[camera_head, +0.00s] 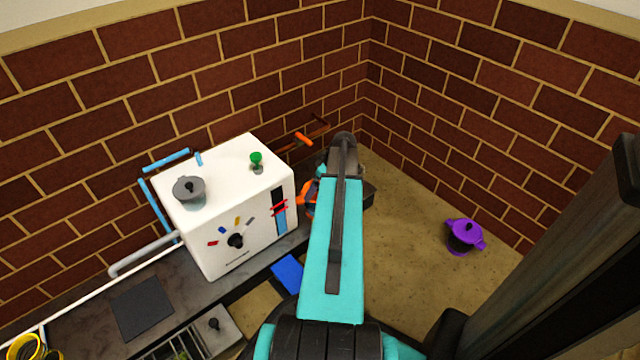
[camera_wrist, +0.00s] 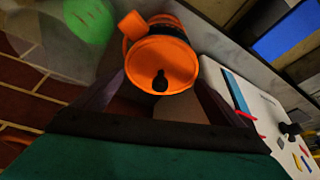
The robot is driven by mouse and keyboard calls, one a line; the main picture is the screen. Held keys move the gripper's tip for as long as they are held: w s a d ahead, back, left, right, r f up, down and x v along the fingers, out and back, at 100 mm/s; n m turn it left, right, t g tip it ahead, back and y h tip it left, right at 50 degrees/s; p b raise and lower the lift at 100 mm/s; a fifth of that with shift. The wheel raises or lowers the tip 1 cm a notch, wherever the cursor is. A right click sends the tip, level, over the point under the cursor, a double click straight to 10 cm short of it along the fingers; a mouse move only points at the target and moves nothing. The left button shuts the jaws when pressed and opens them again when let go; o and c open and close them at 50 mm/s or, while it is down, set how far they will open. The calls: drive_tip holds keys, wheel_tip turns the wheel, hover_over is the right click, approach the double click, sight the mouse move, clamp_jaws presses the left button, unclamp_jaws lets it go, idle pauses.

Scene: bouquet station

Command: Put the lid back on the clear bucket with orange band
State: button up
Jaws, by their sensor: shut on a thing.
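An orange lid (camera_wrist: 150,58) with a black knob faces the camera in the wrist view. My gripper (camera_wrist: 163,88) is shut on it, with a dark finger on either side. Just behind the lid are a dark band and an orange tab (camera_wrist: 131,26); I cannot tell whether the lid touches them. In the head view my arm hides most of this spot, and only some orange (camera_head: 305,192) shows at its left side. A pale see-through shape with a green patch (camera_wrist: 90,20) is at the wrist view's upper left. I cannot tell if it is the clear bucket.
A white machine (camera_head: 240,205) with a dial stands left of my arm, with a grey knobbed lid (camera_head: 189,191) and a green knob (camera_head: 257,160) on top. A blue pad (camera_head: 288,273) lies in front. A purple lidded pot (camera_head: 464,236) stands right, with clear surface around it.

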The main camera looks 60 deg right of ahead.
idle(0.8)
drive_tip(key=o, duration=0.8)
drive_tip(key=shift+c, duration=0.2)
drive_tip(key=shift+w+r+p, duration=0.1)
drive_tip(key=shift+p, duration=0.2)
drive_tip(key=shift+r+p, duration=2.3)
drive_tip(key=shift+r, duration=1.05)
drive_tip(key=shift+c, duration=0.4)
clamp_jaws()
